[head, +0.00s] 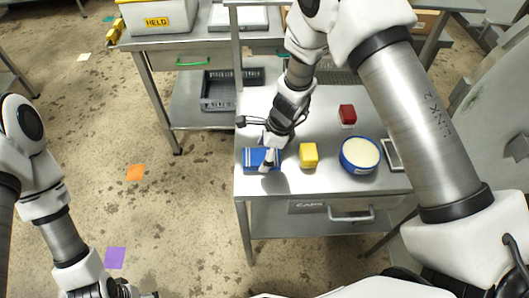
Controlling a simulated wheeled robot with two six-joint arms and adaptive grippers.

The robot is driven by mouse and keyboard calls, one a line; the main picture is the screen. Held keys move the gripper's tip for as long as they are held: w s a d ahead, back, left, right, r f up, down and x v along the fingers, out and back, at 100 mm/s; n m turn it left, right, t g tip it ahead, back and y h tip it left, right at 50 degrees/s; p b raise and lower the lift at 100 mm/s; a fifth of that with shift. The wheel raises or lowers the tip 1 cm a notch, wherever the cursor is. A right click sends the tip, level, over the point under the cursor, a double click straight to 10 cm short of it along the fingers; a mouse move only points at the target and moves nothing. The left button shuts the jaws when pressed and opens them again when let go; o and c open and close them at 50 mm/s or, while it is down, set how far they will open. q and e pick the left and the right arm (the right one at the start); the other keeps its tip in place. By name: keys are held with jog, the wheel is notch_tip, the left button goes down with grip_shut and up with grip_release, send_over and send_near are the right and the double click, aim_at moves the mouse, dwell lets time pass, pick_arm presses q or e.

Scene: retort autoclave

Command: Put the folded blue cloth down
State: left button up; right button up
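The folded blue cloth (250,157) has a pale stripe and lies at the left front corner of the steel table, or just above it; I cannot tell whether it touches the top. My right gripper (266,160) points down at the cloth, its fingertips at the cloth's middle. Whether the fingers are closed on it is too small to tell. My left gripper (122,291) is low at the bottom edge, far from the cloth and partly cut off.
On the steel table (222,185) are a yellow block (308,155), a red block (347,115), a round blue-rimmed tub (360,155) and a dark-framed flat item (392,153). A drawer marked CAPS (307,207) is below. A HELD bin (158,17) stands on the table behind.

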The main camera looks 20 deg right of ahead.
jog(key=shift+d, duration=0.2)
jog(key=shift+a+r, duration=0.1)
jog(key=shift+r, duration=0.45)
jog(key=p+v, duration=0.2)
jog(key=v, duration=0.9)
jog(key=shift+d, duration=0.25)
jog(key=shift+r, duration=0.15)
